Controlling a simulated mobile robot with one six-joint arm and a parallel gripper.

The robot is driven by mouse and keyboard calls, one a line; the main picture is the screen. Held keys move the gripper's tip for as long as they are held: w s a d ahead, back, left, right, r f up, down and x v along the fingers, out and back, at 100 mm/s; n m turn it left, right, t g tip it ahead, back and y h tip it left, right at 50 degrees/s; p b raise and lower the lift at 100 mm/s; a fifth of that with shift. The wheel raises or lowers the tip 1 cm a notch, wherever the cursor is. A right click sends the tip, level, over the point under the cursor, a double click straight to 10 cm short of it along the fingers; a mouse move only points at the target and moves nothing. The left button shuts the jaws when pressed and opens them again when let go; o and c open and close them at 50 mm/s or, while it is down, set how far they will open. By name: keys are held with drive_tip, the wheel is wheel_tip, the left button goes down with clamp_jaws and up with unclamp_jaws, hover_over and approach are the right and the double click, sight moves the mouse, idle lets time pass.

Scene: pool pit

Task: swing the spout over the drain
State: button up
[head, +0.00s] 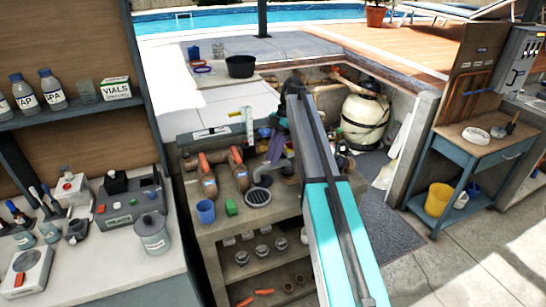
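A round dark grate with a pale rim, which looks like the drain (258,197), is set in the top of the grey workbench (232,222). Two brown pipe pieces with orange handles stand behind and left of it, a left one (208,182) and a right one (239,172). I cannot tell for sure which part is the spout; it may be partly hidden by my arm. My arm crosses the middle of the view and bends over the bench. My gripper (279,150) seems to be behind the grate, low over the bench, small and partly covered. Its fingers are not clear.
A blue cup (205,211) and a green block (231,207) stand left of the grate. A cream tank (365,118) stands behind in the pit. A counter with bottles and devices (110,215) is at left, a blue side table (475,150) at right.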

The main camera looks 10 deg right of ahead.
drive_tip(key=shift+p+v, duration=2.25)
drive_tip(key=shift+v, duration=0.5)
drive_tip(key=shift+w, duration=0.1)
drive_tip(key=shift+f, duration=0.15)
